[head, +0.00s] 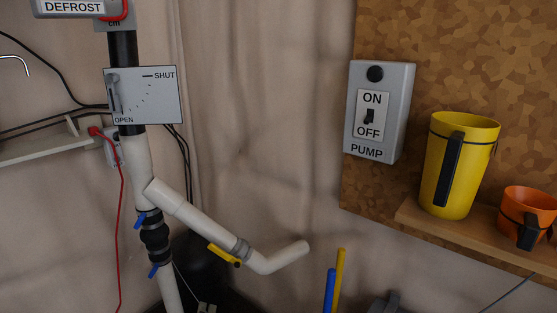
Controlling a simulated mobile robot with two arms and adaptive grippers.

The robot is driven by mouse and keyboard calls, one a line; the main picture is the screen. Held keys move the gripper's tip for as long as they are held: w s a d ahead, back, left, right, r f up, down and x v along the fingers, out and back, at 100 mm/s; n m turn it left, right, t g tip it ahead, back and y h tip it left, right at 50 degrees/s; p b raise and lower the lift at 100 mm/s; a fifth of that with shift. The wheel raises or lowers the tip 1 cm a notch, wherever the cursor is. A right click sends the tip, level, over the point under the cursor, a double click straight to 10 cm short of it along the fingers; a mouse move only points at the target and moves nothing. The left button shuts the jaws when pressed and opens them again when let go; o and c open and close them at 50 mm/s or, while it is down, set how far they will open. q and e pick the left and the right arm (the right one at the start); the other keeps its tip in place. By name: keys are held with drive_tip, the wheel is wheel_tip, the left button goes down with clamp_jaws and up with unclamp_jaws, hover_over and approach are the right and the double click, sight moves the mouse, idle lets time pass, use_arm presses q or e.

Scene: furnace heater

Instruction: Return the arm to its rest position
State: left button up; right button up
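Neither of my arms nor grippers shows in the head view. The furnace panel with SHUT and OPEN marks (150,97) is at the upper left, with its lever on the panel's left side near OPEN. The grey pump switch box (380,112) is on the wooden board at the right. Its small dark toggle sits by the OFF label.
A yellow pitcher (455,165) and an orange cup (520,212) stand on a wooden shelf (430,222) at the right. White pipes (190,210) with a yellow valve handle (222,255) run down the left. Blue (329,290) and yellow (340,275) rods stick up at bottom centre.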

use_arm(q)
drive_tip(key=s+a+f+n+g+h, duration=0.1)
drive_tip(key=s+a+f+n+g, duration=0.1)
drive_tip(key=s+f+n+g, duration=1.5)
drive_tip(key=s+f+t+p, duration=0.1)
drive_tip(key=s+f+p, duration=0.2)
drive_tip(key=s, duration=0.8)
drive_tip(key=s+f+t+h+p, duration=0.1)
drive_tip(key=s+f+p, duration=0.3)
drive_tip(key=s+p, duration=0.4)
drive_tip(key=s+f+n+t+p, duration=0.1)
drive_tip(key=s+f+p, duration=0.3)
drive_tip(key=s, duration=0.9)
drive_tip(key=shift+s+a+f+h+p, duration=0.2)
drive_tip(key=shift+s+a+h+p, duration=0.15)
drive_tip(key=shift+p, duration=0.5)
use_arm(e)
drive_tip(key=s+d+f+g, duration=0.1)
drive_tip(key=s+d+f, duration=0.1)
drive_tip(key=s, duration=1.6)
drive_tip(key=shift+d, duration=0.6)
